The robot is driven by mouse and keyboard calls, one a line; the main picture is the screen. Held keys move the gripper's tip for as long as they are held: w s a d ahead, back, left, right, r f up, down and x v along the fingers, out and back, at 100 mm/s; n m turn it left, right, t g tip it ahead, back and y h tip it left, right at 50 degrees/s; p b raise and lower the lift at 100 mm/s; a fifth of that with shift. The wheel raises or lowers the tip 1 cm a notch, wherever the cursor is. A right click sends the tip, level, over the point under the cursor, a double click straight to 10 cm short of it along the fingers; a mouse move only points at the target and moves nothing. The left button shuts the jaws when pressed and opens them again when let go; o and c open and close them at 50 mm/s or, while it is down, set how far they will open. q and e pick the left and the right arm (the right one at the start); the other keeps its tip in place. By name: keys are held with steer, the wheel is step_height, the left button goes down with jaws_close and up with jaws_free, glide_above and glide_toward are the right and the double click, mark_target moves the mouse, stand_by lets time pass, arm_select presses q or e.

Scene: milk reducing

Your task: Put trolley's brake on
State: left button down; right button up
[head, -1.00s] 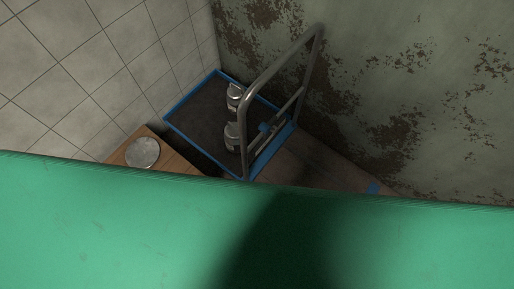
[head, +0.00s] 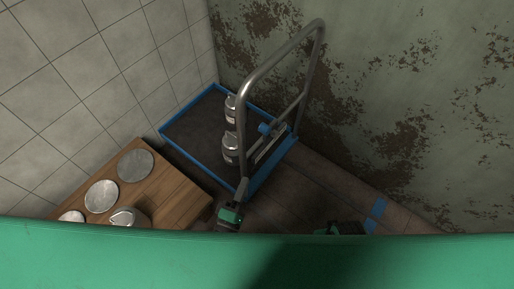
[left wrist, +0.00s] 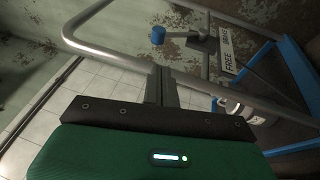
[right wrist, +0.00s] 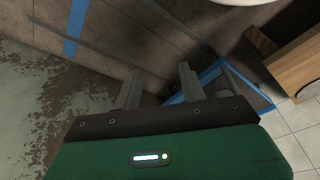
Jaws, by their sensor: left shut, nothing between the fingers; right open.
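The trolley has a blue-edged deck (head: 187,107) and a tall grey tube handle (head: 270,66). Its brake lever ends in a blue knob (head: 265,128) beside the handle's base.
Two metal cans (head: 230,149) stand on the trolley deck. A wooden table (head: 172,186) at the left holds several round metal lids or cans. A tiled wall (head: 90,80) and a stained wall (head: 420,90) close the corner. Blue tape (head: 378,206) marks the floor.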

mark_target(263, 133)
arm_select(q)
steer(key=shift+r, duration=0.2)
arm_select(e)
steer(key=shift+r, duration=0.15)
arm_select(q)
steer(key=p+x, duration=0.1)
steer(key=x, duration=1.3)
arm_select(e)
step_height(263, 133, down, 2)
steer(key=shift+s+f, duration=0.1)
steer(key=shift+s, duration=0.05)
arm_select(q)
steer(key=shift+r, duration=0.2)
